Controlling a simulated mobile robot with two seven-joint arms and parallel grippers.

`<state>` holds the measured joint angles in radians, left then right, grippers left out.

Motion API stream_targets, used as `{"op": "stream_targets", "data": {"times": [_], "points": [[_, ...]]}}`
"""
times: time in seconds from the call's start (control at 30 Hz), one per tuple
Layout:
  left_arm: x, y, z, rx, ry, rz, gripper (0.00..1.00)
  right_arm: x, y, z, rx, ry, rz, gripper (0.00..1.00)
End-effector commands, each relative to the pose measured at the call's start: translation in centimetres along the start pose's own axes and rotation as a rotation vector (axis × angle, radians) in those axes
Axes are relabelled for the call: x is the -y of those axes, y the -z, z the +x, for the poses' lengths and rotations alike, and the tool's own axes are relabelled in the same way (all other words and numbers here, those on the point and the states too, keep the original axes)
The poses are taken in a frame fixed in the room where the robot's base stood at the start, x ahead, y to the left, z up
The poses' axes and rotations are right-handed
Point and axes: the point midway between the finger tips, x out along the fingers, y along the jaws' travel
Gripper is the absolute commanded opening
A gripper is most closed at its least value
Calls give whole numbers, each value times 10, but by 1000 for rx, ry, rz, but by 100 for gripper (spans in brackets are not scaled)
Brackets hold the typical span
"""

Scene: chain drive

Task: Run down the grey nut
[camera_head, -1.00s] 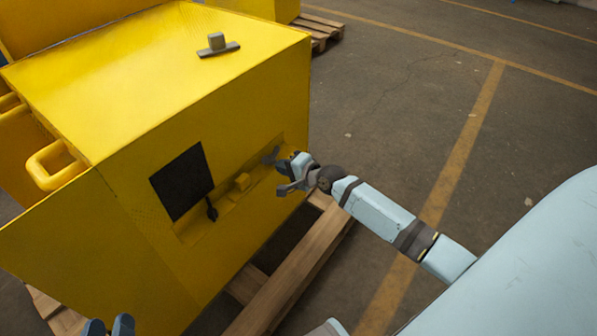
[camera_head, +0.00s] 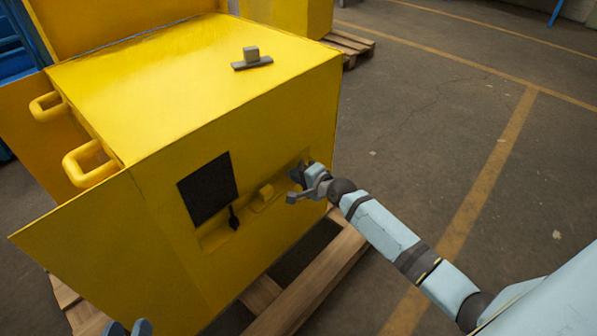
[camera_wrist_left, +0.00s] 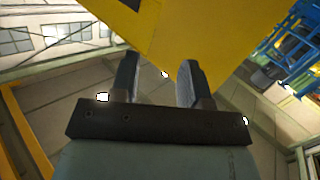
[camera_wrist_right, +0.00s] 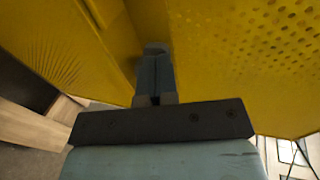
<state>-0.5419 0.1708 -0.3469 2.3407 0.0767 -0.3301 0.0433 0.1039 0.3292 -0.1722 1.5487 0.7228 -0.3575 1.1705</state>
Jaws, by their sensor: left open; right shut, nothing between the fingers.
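I cannot make out the grey nut in any view. The yellow machine box (camera_head: 270,120) has a recess in its front face, and my right gripper (camera_head: 297,176) is at the right end of that recess. In the right wrist view its fingers (camera_wrist_right: 154,52) are together, with nothing visible between them, pointing along a yellow wall. What lies just beyond the fingertips is hidden. My left gripper (camera_head: 128,328) shows only at the bottom edge of the head view, away from the recess. In the left wrist view its two fingers (camera_wrist_left: 157,80) are apart and empty.
The recess holds a black panel (camera_head: 208,188), a black lever (camera_head: 233,217) and a small yellow block (camera_head: 266,191). A grey block on a flat plate (camera_head: 252,60) sits on the box top. Yellow handles (camera_head: 88,163) project at left. Wooden pallet boards (camera_head: 310,280) lie below; floor at right is clear.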

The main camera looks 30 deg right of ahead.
Motion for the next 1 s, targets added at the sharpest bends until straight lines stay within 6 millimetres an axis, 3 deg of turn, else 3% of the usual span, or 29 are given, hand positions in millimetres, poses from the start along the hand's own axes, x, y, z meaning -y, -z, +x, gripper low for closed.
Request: {"op": "stream_targets", "data": {"times": [0.83, 1.0], "points": [[28, -51, -27, 328, 104, 35, 42, 4, -2, 0, -115, 0, 39, 0], [28, -51, -31, 355, 114, 40, 42, 6, -4, 1, -169, 0, 59, 0]]}}
